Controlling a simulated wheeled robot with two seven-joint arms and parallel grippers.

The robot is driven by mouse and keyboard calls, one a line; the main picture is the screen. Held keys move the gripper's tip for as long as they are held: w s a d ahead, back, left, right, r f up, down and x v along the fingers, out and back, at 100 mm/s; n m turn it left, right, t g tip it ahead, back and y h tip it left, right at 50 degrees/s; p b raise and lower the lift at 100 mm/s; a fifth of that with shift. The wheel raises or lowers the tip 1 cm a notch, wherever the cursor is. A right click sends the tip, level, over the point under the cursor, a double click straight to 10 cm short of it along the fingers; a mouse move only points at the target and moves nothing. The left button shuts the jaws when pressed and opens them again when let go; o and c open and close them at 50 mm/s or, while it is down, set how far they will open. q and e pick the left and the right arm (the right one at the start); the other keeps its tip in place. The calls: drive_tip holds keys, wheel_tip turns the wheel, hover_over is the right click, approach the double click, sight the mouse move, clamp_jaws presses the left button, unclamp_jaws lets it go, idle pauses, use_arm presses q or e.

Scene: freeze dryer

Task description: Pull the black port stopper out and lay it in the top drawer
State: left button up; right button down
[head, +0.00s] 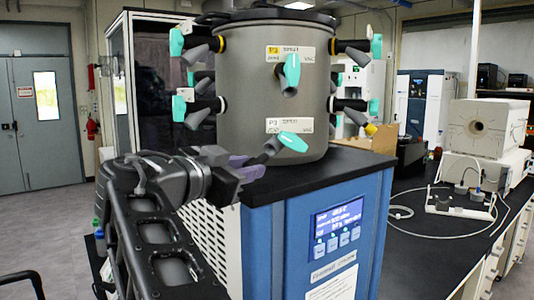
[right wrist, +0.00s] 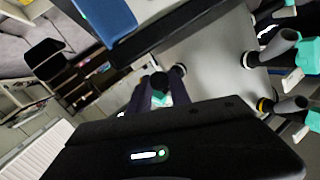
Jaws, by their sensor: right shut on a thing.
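My right gripper (head: 254,164) reaches the lower front port of the grey drum (head: 245,75) in the head view. It is shut on the black port stopper (head: 263,157), beside a teal valve handle (head: 294,142). In the right wrist view my right gripper (right wrist: 158,97) has its fingers around the dark stopper (right wrist: 159,80), with teal close behind it. The fingers hide part of the stopper, and I cannot tell whether it is still seated in the port. I cannot make out the top drawer for certain. My left gripper is not in view.
The drum stands on a black top over a blue cabinet (head: 376,225) with a display. Several teal-handled valves stick out around it. A black bench (head: 430,240) with white fronts below is at the right, carrying a white furnace (head: 484,130). Open floor (head: 50,235) lies at left.

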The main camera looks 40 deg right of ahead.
drive_tip(key=v, duration=0.5)
drive_tip(key=shift+s+a+f+b, duration=0.15)
drive_tip(key=shift+a+f+b, duration=0.05)
drive_tip(key=shift+a+b, duration=0.1)
idle(0.8)
